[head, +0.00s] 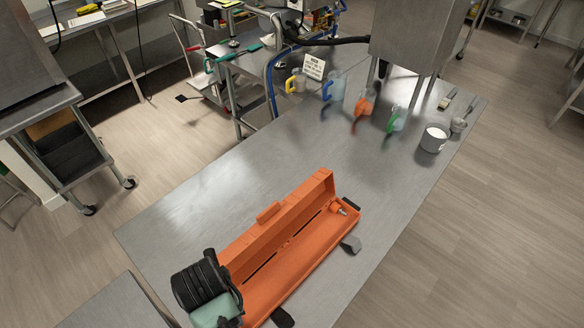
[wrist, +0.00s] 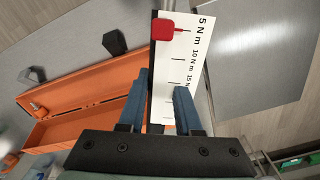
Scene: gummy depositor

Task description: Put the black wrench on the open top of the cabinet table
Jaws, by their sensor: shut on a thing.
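My gripper (wrist: 162,82) has blue fingers shut on the wrench (wrist: 182,50) in the wrist view. The held part is a white plate with a torque scale in N m, a black edge and a red pointer. The rest of the wrench is out of that view. In the head view the fingers and the wrench cannot be made out behind dark arm parts at the lower left. A bare grey metal top (head: 112,308) shows at the bottom left of the head view. I cannot tell surely whether it is the cabinet table.
A long open orange case (head: 270,208) lies on the big steel table (head: 180,215), also left in the wrist view (wrist: 75,90). A floor gap separates the tables.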

